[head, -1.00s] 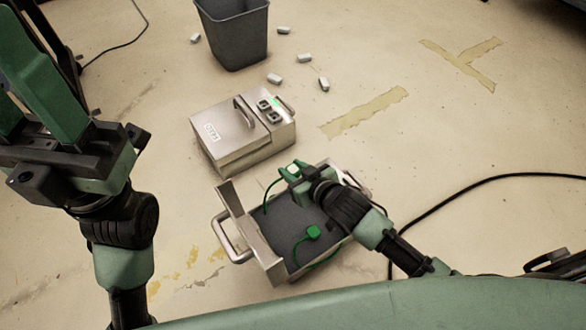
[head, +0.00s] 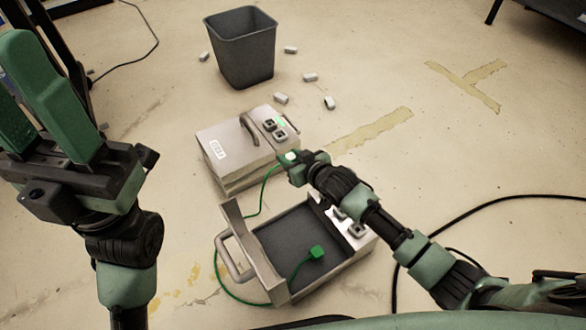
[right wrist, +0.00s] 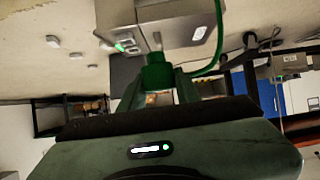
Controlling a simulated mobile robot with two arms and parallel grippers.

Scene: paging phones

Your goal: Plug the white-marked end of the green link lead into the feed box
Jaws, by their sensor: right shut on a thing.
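A green link lead (head: 266,187) runs from my right gripper (head: 292,162) down around the open metal case. My right gripper is shut on its white-marked green plug (head: 290,156), which also shows in the right wrist view (right wrist: 157,73). The plug is by the right front side of a closed metal box (head: 226,137), likely the feed box, with dark sockets (head: 275,130) and a green light on top. I cannot tell whether plug and box touch. The lead's other green plug (head: 317,252) lies in the open case. My left gripper (head: 45,105) is open and empty at the left.
The open metal case (head: 267,272) stands in front of the closed box and has its own sockets (head: 356,231). A dark bin (head: 244,52) and several small pale blocks (head: 310,77) are behind. A black cable (head: 460,208) lies at the right. Floor right of the boxes is mostly clear.

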